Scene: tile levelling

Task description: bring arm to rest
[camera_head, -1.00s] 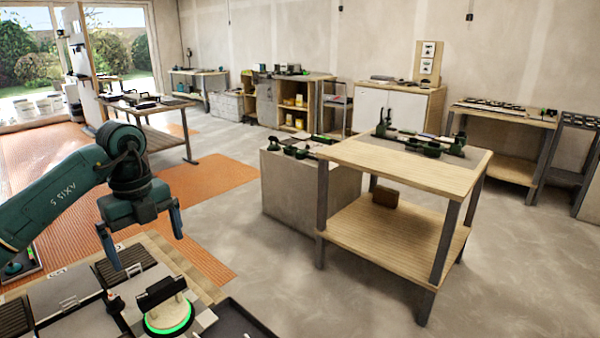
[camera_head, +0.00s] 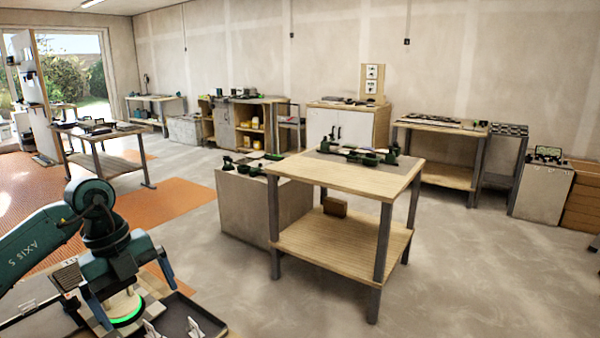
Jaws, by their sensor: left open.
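My left arm (camera_head: 45,240) is dark teal and comes in from the lower left. My left gripper (camera_head: 131,289) hangs from it with its fingers pointing down. The two blue-grey fingers are spread apart, with nothing visibly held between them. Behind and below the fingers is a round pale disc with a glowing green rim (camera_head: 126,318) on the near bench. The gripper hides part of this bench; I cannot tell how far the fingers are above it. My right gripper is not in view.
A dark tray (camera_head: 205,322) with small white pieces lies beside the green-rimmed disc. A wooden two-level table (camera_head: 345,178) stands in the middle, with a grey block-like cabinet (camera_head: 238,212) at its left. Several workbenches line the back wall. The concrete floor at right (camera_head: 480,270) is clear.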

